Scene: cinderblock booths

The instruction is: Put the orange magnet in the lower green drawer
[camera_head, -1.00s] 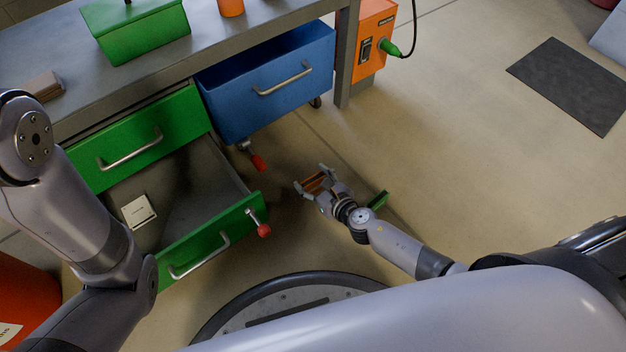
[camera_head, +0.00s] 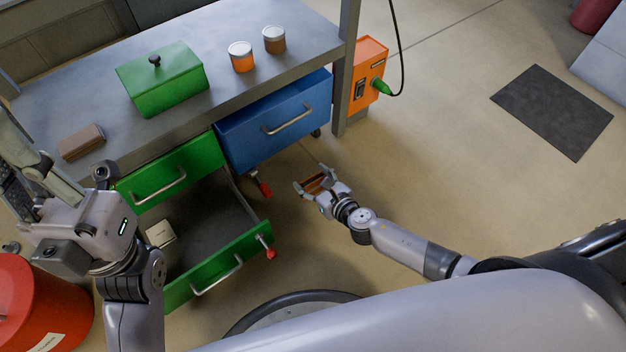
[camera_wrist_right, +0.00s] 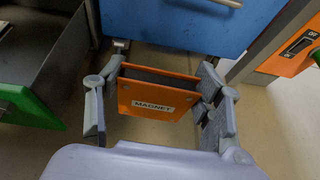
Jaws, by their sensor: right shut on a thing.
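My right gripper (camera_head: 316,184) is shut on the orange magnet (camera_wrist_right: 158,99), a flat block with a "MAGNET" label in the right wrist view. It is held in the air right of the drawers, below the blue drawer. The lower green drawer (camera_head: 218,266) is pulled out at the left of my right gripper; a small pale box (camera_head: 160,234) lies inside it. The upper green drawer (camera_head: 172,174) is above it. My left gripper is at the left edge, left of the drawers; its fingers are not clear enough to tell their state.
A blue drawer (camera_head: 274,124) stands open under the workbench (camera_head: 222,42). On the bench are a green lidded box (camera_head: 164,84), a brown block (camera_head: 82,142) and two jars (camera_head: 242,56). An orange power box (camera_head: 368,70) is at the bench's right.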

